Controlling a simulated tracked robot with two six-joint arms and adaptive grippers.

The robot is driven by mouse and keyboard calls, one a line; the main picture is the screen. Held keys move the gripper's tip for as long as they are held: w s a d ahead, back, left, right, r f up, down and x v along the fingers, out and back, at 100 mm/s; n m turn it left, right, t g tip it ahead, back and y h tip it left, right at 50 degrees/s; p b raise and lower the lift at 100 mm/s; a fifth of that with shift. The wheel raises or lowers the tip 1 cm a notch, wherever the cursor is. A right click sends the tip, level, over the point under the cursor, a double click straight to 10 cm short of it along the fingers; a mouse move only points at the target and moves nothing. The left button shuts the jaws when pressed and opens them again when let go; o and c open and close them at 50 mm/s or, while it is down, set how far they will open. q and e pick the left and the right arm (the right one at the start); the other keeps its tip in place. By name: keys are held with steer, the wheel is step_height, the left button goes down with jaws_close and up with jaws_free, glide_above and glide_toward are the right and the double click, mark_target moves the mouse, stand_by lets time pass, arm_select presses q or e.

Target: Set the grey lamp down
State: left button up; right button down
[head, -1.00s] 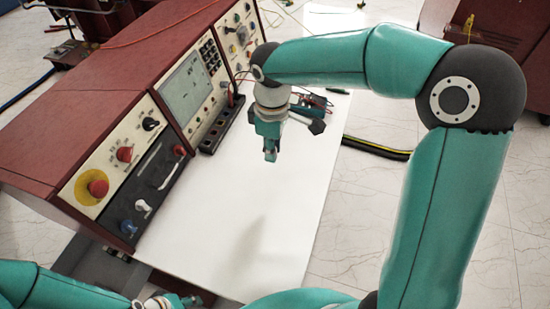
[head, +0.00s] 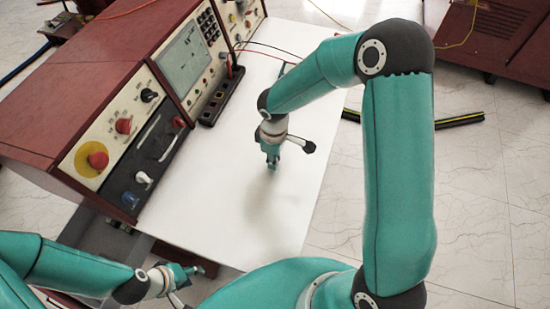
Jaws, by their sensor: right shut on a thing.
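My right gripper (head: 272,163) points down over the middle of the white tabletop (head: 235,205). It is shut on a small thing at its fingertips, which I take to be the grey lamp. The lamp is too small and too covered by the fingers to make out, and I cannot tell whether it touches the tabletop. A faint shadow lies on the white surface below the gripper. My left gripper (head: 188,273) is low at the table's front edge, partly in view. I cannot tell whether its fingers are open.
A dark red console (head: 95,95) with a red knob, dials and a screen (head: 184,65) stands along the table's left side. A black socket strip (head: 222,97) lies at its foot. Red and black leads run behind my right arm. The tabletop's front is clear.

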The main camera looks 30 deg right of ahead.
steer(key=shift+f, duration=0.35)
steer(key=shift+f, duration=0.2)
steer(key=c, duration=1)
jaws_free()
steer(key=shift+r, duration=0.1)
steer(key=shift+c, duration=0.2)
steer(key=shift+r, duration=0.1)
step_height(320, 180, up, 11)
steer(key=shift+f, duration=0.2)
steer(key=shift+r, duration=0.7)
